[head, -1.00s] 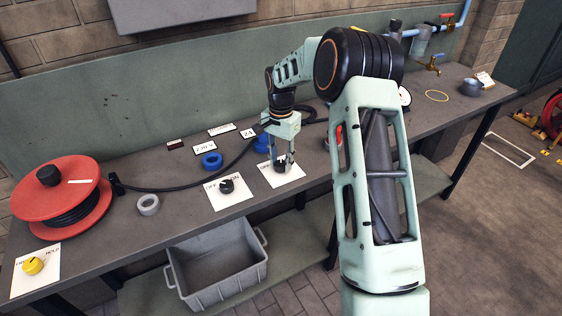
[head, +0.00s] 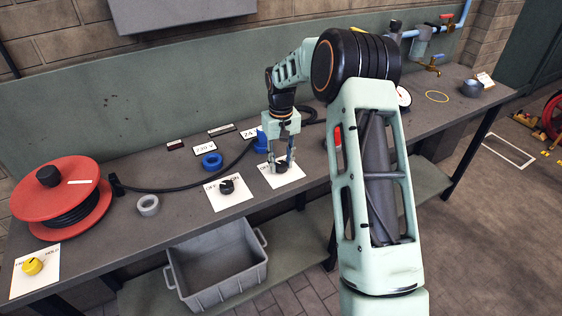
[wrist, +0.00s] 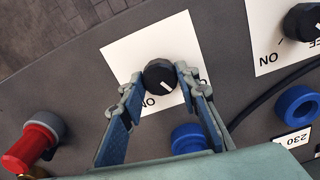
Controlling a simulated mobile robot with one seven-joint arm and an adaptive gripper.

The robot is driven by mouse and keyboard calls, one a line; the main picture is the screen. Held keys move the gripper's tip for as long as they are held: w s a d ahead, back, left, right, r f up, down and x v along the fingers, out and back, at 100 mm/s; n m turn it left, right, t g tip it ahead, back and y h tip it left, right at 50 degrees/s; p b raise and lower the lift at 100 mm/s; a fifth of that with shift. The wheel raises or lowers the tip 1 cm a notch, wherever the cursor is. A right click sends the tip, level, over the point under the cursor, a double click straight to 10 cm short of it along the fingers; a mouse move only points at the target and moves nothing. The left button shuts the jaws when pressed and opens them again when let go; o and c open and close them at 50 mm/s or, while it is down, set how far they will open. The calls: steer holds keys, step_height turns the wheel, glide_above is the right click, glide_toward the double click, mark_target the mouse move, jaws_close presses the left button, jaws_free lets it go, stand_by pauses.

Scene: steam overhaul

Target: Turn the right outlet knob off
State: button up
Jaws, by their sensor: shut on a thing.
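The right outlet knob (head: 281,167) is a black round knob on a white plate (head: 298,172) on the bench. In the wrist view, the knob (wrist: 159,74) has a white pointer line toward the picture's lower right. "ON" is printed on the plate (wrist: 120,58) below-left of the knob; a label at the right is mostly hidden by a finger. My gripper (head: 281,162) points down over the plate, shut on the knob with a finger on either side. It also shows in the wrist view (wrist: 157,80).
The left outlet knob (head: 226,186) sits on its own plate to the left. Blue rings (head: 211,160) and a black cable lie behind. A red cable reel (head: 60,205) and a grey ring (head: 148,205) are farther left. A grey crate (head: 215,265) stands below the bench.

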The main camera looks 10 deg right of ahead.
mark_target(281, 164)
steer(key=shift+n, duration=1.7)
steer(key=o, duration=1.2)
steer(key=shift+c, duration=0.2)
step_height(281, 164, up, 12)
